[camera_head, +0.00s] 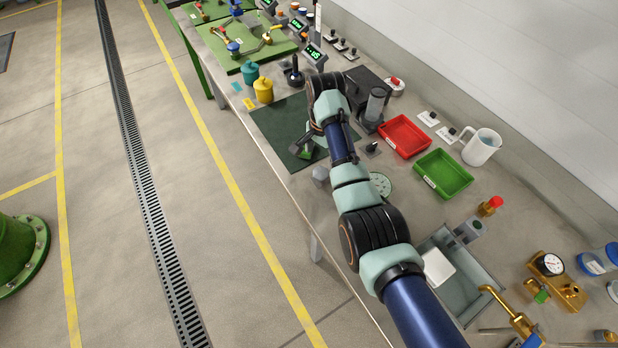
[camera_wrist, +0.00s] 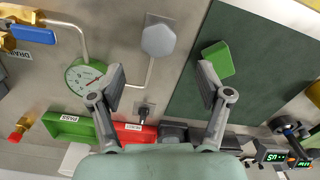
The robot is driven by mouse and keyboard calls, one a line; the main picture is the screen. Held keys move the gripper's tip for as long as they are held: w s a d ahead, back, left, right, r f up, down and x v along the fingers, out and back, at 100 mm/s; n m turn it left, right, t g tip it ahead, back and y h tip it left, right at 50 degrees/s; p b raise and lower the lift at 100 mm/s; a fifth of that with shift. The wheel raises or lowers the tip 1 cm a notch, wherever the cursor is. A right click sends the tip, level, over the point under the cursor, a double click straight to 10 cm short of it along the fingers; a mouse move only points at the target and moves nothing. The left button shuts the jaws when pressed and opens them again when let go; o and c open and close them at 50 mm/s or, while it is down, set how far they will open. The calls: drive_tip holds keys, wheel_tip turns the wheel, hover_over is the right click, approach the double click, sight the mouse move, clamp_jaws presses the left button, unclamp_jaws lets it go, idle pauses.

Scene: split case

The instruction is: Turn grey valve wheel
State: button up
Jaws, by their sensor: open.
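A grey, faceted wheel-like knob (camera_wrist: 158,38) sits on a small square plate at the top middle of the wrist view. I take it for the grey valve wheel; it also shows in the head view (camera_head: 320,175) by the bench's front edge. A thin pipe runs from its side toward a green-rimmed gauge (camera_wrist: 86,76). My gripper (camera_wrist: 162,80) is open and empty, its fingers wide apart. The knob lies in the picture above the gap between the fingertips, apart from both. The arm partly hides the gripper in the head view.
A green block (camera_wrist: 217,60) on the dark mat (camera_wrist: 245,60) is beside the right finger. A blue-handled valve (camera_wrist: 32,34) is at the far left. Red tray (camera_head: 404,136) and green tray (camera_head: 443,174) stand behind my arm.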

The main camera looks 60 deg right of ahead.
sight(320, 173)
drive_tip(key=shift+s+f, duration=0.1)
drive_tip(key=shift+s, duration=0.05)
drive_tip(key=shift+f, duration=0.1)
wheel_tip(320, 173, down, 8)
drive_tip(key=shift+a+r+b, duration=0.15)
drive_tip(key=shift+r+b, duration=0.05)
drive_tip(key=shift+b, duration=0.7)
drive_tip(key=c, duration=1.2)
drive_tip(key=shift+o, duration=0.2)
